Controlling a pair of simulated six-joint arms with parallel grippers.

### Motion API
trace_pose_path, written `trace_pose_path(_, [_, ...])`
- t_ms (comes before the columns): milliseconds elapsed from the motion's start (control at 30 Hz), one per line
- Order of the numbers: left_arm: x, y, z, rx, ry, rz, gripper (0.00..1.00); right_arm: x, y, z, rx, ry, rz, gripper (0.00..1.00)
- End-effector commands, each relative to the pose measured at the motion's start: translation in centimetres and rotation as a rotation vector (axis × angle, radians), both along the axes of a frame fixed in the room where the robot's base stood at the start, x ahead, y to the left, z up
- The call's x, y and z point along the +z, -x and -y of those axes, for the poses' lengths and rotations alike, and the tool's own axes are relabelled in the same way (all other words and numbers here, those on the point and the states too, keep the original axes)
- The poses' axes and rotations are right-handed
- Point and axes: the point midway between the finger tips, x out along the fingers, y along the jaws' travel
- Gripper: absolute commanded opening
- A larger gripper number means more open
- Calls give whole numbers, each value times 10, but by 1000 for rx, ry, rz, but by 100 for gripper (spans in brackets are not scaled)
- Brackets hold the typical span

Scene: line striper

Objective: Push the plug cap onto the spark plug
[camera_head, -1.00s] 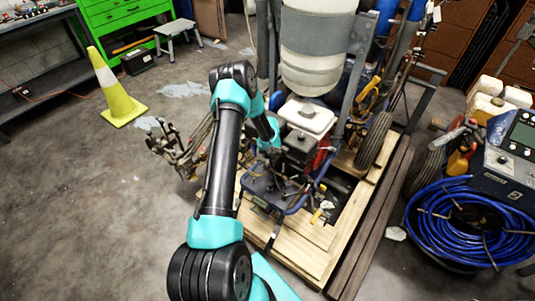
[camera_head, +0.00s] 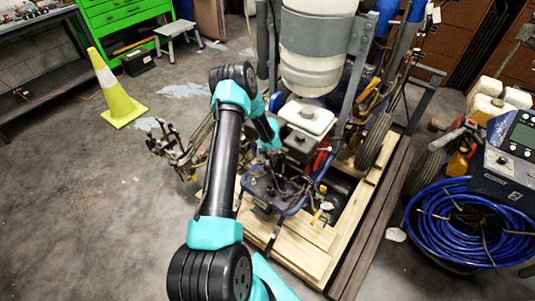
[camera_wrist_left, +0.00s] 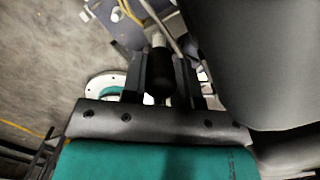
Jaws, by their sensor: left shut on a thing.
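In the left wrist view, the black plug cap (camera_wrist_left: 159,78) sits between the two dark fingers of my left gripper (camera_wrist_left: 160,66), which is shut on it. A pale, narrow piece, which looks like the spark plug (camera_wrist_left: 158,40), shows just beyond the cap's far end, roughly in line with it. I cannot tell whether the cap touches it or sits over it. In the head view, my left gripper (camera_head: 272,157) is small and dark beside the striper's engine (camera_head: 303,135); cap and plug cannot be made out there. My right gripper is not in view.
The line striper stands on a wooden pallet (camera_head: 305,245), with a white tank (camera_head: 312,50) above the engine and a wheel (camera_head: 375,137) to the right. A blue hose coil (camera_head: 470,225) lies at the right. A yellow cone (camera_head: 118,98) stands on open floor at the left.

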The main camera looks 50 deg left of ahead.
Motion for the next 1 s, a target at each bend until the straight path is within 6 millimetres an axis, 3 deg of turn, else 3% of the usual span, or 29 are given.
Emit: trace_pose_path(1000, [-6,0,0,0,1,0,1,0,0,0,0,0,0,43])
